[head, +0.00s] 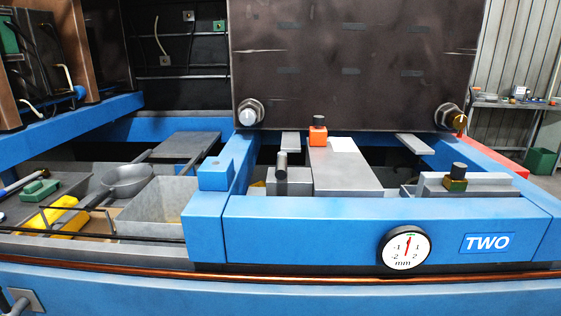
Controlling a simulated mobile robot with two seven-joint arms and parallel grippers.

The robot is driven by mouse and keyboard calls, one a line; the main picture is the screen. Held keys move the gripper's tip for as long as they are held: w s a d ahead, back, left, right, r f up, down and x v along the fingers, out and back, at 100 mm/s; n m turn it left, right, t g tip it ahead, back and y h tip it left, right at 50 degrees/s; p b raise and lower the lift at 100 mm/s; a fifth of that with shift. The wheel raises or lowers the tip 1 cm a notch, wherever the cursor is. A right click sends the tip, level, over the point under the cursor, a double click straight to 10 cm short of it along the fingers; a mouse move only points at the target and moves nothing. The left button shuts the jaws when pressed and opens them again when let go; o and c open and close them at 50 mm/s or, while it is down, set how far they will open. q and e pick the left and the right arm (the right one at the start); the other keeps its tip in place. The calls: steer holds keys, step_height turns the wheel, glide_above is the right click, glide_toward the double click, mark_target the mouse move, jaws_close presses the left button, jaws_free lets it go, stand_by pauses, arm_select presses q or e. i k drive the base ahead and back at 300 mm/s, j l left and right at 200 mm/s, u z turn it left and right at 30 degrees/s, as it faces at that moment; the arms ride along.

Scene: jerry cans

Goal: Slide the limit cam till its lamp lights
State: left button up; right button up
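An orange block with a black knob (318,136) sits at the far end of a grey slide bar, beside a pale plate. A small brass-coloured block with a black knob (457,182) sits on a grey rail at the right. Either could be the limit cam; no label tells which. A round pale fitting in a metal collar (248,115) is at the dark panel's lower left corner. A similar amber-looking one (456,119) is at its lower right. I cannot tell whether either is a lit lamp. Neither of my grippers is in view.
A blue frame marked TWO (487,242) carries a round mm dial (405,248), its red needle near upright. A dark panel (352,60) stands behind. At left, a tray holds a ladle (126,181), a grey bin (155,212) and yellow items. A grey block with an upright pin (289,182) stands mid-frame.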

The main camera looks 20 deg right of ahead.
mark_target(455, 181)
steer(key=z, duration=1.7)
